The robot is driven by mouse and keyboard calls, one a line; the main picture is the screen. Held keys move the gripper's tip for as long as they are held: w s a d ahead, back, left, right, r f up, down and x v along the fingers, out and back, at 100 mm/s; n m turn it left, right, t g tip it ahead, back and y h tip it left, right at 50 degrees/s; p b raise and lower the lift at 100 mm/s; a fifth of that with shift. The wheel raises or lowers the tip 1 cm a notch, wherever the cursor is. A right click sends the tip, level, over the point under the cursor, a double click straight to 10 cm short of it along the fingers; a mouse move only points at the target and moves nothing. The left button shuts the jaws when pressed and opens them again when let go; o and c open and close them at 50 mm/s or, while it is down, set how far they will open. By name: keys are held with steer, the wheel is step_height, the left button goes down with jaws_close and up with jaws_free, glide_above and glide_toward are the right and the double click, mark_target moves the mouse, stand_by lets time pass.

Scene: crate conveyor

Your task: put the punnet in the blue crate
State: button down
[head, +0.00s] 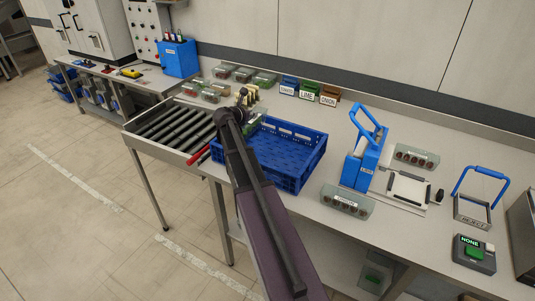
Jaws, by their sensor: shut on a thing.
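The blue crate (300,170) stands on the bench beside the roller conveyor, open side up. My arm crosses in front of its left part. My gripper (249,103) is over the crate's far left corner, partly hidden by my own wrist. It is shut on a punnet (254,117), of which only a small greenish part shows beside my wrist. I cannot tell whether this punnet touches the crate.
The roller conveyor (175,128) lies left of the crate. Several clear punnets (242,74) stand behind it. Label holders (308,91) stand along the wall. A labelled punnet (347,201), a blue carrier (362,165) and a scale-like plate (405,190) are right of the crate.

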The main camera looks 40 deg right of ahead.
mark_target(253, 133)
stand_by(0.3)
step_height(253, 133, down, 6)
steer(key=b, duration=0.6)
steer(key=shift+f, duration=0.1)
stand_by(0.4)
steer(key=shift+f+b, duration=1.9)
steer(key=shift+b, duration=0.15)
steer(key=shift+f, duration=0.1)
steer(key=c, duration=0.6)
jaws_free()
